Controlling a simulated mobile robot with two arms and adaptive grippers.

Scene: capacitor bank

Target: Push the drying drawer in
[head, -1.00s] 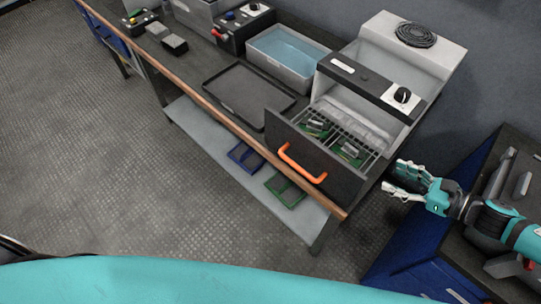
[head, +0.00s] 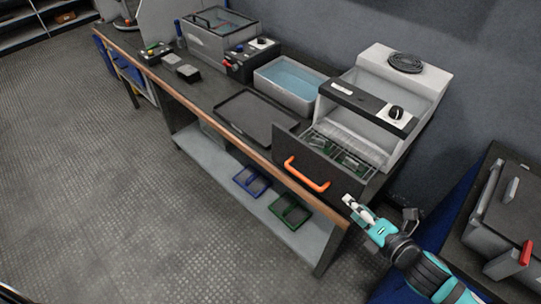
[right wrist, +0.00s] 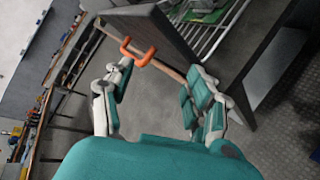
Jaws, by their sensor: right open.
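The drying drawer (head: 291,152) has a dark front panel with an orange handle (head: 306,174) and stands pulled out of the grey drying unit (head: 372,95). Green boards lie on its wire rack. My right gripper (head: 347,203) is open and empty, just right of the drawer front and apart from it. In the right wrist view, the open fingers of the gripper (right wrist: 155,92) are spread below the drawer front (right wrist: 165,28), with the orange handle (right wrist: 138,52) beyond the left finger. My left gripper is not in view.
A black tray (head: 258,103) and a basin of blue liquid (head: 290,88) stand on the bench left of the unit. Blue and green frames lie on the lower shelf (head: 214,171). A dark cabinet with a grey case (head: 490,215) stands at the right. The floor in front is clear.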

